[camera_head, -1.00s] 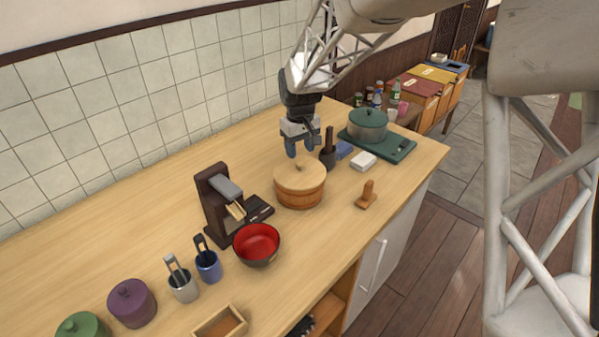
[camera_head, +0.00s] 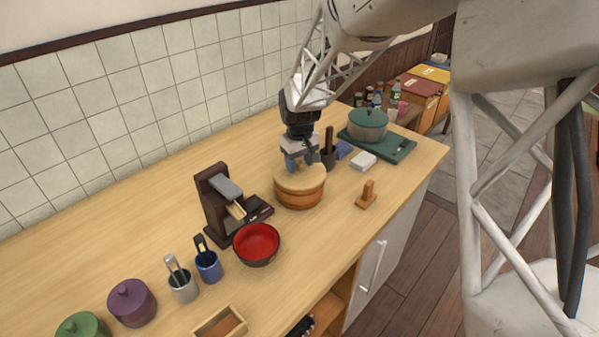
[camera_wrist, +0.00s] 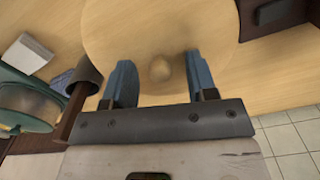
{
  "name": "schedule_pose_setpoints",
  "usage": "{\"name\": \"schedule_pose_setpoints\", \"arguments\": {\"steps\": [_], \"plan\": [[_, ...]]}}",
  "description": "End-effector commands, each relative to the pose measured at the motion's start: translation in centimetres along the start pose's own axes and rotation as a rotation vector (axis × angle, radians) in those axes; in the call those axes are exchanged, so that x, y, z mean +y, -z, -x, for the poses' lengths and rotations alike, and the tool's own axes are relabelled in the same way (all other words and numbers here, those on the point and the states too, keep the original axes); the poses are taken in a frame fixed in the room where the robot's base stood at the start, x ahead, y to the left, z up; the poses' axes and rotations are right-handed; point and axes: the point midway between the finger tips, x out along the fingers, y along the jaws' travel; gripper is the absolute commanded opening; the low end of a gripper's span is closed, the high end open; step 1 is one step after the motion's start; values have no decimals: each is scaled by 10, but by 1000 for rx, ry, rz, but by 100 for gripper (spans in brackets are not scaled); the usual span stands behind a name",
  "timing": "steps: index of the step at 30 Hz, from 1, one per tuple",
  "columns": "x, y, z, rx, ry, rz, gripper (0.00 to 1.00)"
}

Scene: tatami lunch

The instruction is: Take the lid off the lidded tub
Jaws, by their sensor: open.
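The lidded tub (camera_head: 299,198) is a round wooden tub standing on the counter, with its pale wooden lid (camera_head: 312,181) on top. In the wrist view the lid (camera_wrist: 160,25) fills the upper middle, and its round knob (camera_wrist: 160,69) shows between the fingers. My gripper (camera_head: 299,163) is over the lid, pointing down. In the wrist view my gripper (camera_wrist: 160,82) is open, with one blue finger on each side of the knob and gaps between. In the head view the fingers hide the knob.
A dark wooden device (camera_head: 215,200) stands left of the tub, and a red bowl (camera_head: 257,243) in front of it. A dark holder (camera_head: 329,155), a white block (camera_head: 363,161) and a green pot (camera_head: 367,125) are behind to the right.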

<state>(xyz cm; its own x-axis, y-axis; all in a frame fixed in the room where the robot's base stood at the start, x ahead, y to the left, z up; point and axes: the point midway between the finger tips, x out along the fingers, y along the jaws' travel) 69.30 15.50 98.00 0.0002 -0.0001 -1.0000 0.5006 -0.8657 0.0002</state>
Motion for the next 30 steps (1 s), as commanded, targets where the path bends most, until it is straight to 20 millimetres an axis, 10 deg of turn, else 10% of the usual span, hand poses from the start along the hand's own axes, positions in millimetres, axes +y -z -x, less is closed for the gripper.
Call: {"name": "schedule_pose_setpoints", "arguments": {"steps": [8,18,30], "plan": [[0,0,0,0,0,0,52],[0,0,0,0,0,0,0],[0,0,3,1,0,0,0]]}}
